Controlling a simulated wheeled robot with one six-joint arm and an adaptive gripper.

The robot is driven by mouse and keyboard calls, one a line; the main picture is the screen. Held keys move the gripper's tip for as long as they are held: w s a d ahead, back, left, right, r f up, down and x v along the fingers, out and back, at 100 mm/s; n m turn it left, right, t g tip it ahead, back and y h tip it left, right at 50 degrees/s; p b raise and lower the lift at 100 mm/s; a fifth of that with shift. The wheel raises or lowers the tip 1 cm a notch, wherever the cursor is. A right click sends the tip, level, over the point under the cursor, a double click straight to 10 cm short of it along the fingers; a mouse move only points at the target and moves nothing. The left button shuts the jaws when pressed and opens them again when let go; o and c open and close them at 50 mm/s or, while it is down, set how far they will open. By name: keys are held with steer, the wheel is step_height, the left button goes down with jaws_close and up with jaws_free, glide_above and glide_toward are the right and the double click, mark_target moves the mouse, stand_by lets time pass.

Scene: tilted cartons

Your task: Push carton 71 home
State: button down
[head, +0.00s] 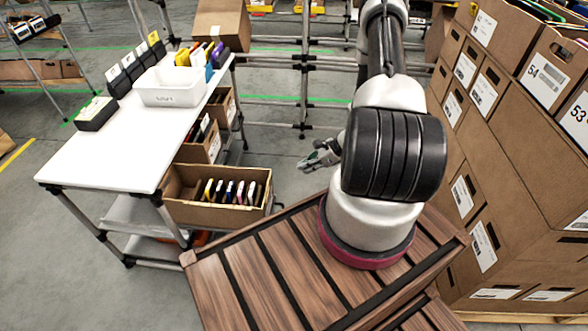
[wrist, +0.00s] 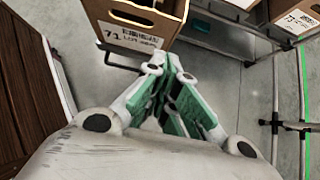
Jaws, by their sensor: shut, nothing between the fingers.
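Carton 71 (head: 225,214) is an open brown box holding several dark and coloured upright items. It juts out from under the white table, farther than the cartons behind it. In the wrist view its front, with a hand hole and a label reading 71 (wrist: 130,32), is at the upper left. My gripper (head: 305,165) is right of the carton in the head view, apparently with a gap. In the wrist view my gripper (wrist: 173,62) is shut and empty, its fingertips overlapping the carton's lower right corner in the picture. Contact cannot be told for sure.
Another labelled carton (wrist: 296,22) sits to the right in the wrist view. The white table (head: 150,125) carries a white bin (head: 172,88). A stack of cartons (head: 520,150) stands on the right. Grey floor lies open between the table and my gripper.

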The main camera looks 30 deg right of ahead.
glide_toward(271, 181)
step_height(271, 181, down, 3)
steer(key=s, duration=0.1)
steer(key=shift+w+a+r, duration=0.15)
steer(key=shift+w+a, duration=0.4)
steer(key=shift+a, duration=0.2)
steer(key=shift+w+a+r, duration=0.2)
steer(key=shift+w+a, duration=0.35)
steer(key=shift+a, duration=0.2)
